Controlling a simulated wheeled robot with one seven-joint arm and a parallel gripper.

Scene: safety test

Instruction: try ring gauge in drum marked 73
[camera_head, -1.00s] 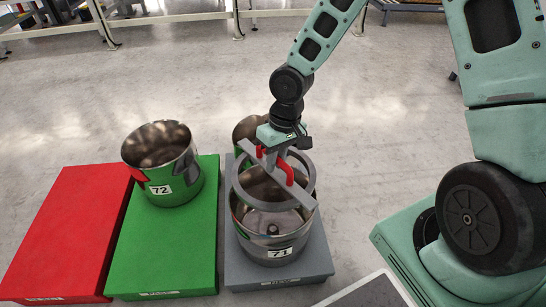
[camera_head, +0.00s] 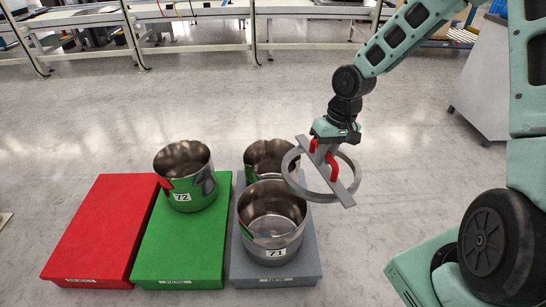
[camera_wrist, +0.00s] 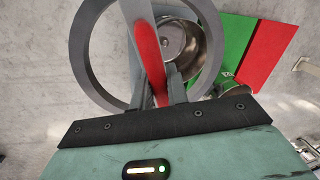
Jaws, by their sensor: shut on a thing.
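My gripper (camera_head: 324,148) is shut on the red handle of the ring gauge, a grey ring (camera_head: 290,179) with a flat crossbar. The ring is held tilted in the air, to the right of the drums in the head view, its left edge overlapping them. The ring (camera_wrist: 81,60) and red handle fill the upper left of the wrist view. Steel drum 71 (camera_head: 262,237) stands at the front of the grey platform. A second steel drum (camera_head: 256,158) stands behind it, its label hidden. Drum 72 (camera_head: 184,194) stands on the green platform.
The grey platform (camera_head: 275,272), green platform (camera_head: 180,262) and red platform (camera_head: 100,235) lie side by side on the floor. The red platform is bare. Open floor (camera_head: 380,225) lies right of the grey platform. A railing and benches (camera_head: 195,50) run along the back.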

